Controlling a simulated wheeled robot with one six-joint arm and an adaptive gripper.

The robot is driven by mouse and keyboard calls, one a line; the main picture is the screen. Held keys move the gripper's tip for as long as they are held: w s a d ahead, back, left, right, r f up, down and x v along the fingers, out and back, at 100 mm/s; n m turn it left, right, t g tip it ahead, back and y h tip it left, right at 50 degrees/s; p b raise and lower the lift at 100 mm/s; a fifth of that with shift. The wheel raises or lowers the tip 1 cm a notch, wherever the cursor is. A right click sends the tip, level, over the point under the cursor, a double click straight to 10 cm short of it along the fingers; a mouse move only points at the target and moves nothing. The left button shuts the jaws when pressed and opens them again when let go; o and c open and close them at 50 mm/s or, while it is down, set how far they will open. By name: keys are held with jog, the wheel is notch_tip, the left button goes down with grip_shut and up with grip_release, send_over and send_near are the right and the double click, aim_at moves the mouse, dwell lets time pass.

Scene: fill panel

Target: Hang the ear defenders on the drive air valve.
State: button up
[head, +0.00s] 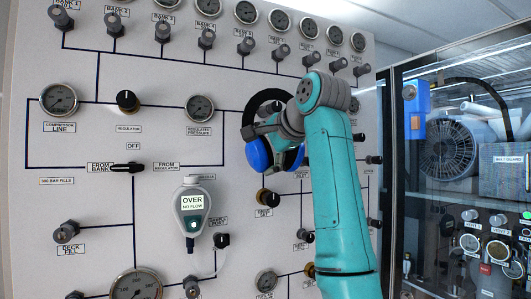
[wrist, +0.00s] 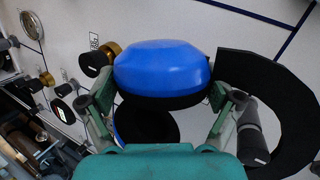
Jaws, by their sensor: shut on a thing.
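The ear defenders have blue cups (head: 259,154) and a wide black headband (head: 262,100). My gripper (head: 272,132) is shut on them and holds them up in front of the panel. In the wrist view one blue cup (wrist: 162,68) sits between the two fingers, and the black band (wrist: 285,110) curves out to the right. The second cup is mostly hidden below the first. A valve with a brass collar (head: 266,197) is just below the cups; its label is too small to read. I cannot tell which valve is the drive air valve.
The panel (head: 80,210) carries several gauges and black knobs. A grey handheld meter (head: 192,205) reading "OVER" hangs left of the ear defenders. Knobs with brass collars (wrist: 97,62) stick out at the left in the wrist view. A glazed compressor cabinet (head: 460,180) stands at the right.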

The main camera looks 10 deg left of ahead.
jog(key=shift+w+a, duration=0.75)
jog(key=shift+w, duration=0.3)
jog(key=shift+w+a+f, duration=0.3)
jog(key=shift+w+f, duration=0.2)
jog(key=shift+f, duration=0.1)
jog(key=o, duration=1.2)
